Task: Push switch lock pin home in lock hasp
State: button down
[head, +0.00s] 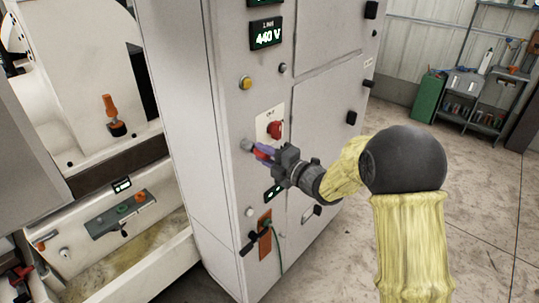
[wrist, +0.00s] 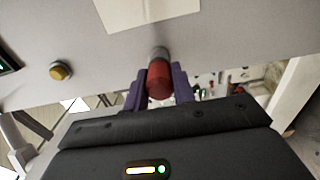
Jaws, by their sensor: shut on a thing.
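My gripper (head: 264,154) is at the front face of the grey cabinet, just below and left of the red switch (head: 275,130) on its pale plate. In the wrist view my gripper's purple fingers (wrist: 160,88) are shut on the red lock pin (wrist: 158,77), one on each side. A grey round part (wrist: 159,53) shows at the pin's far end, against the cabinet face. In the head view a grey round piece (head: 246,145) sits at the fingertips; I cannot tell whether it is the lock hasp. How deep the pin sits is hidden.
The cabinet (head: 185,110) carries a yellow button (head: 245,83) above, and an orange plate with a black handle (head: 264,238) and cable below. A machine with an orange knob (head: 110,105) stands at left. Open floor (head: 480,200) lies at right.

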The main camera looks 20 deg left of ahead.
jog(key=shift+a, duration=0.1)
jog(key=c, duration=1.1)
grip_release()
jog(key=b+v, duration=0.5)
jog(key=v, duration=1.2)
jog(key=shift+s+d, duration=0.1)
jog(key=shift+d, duration=0.15)
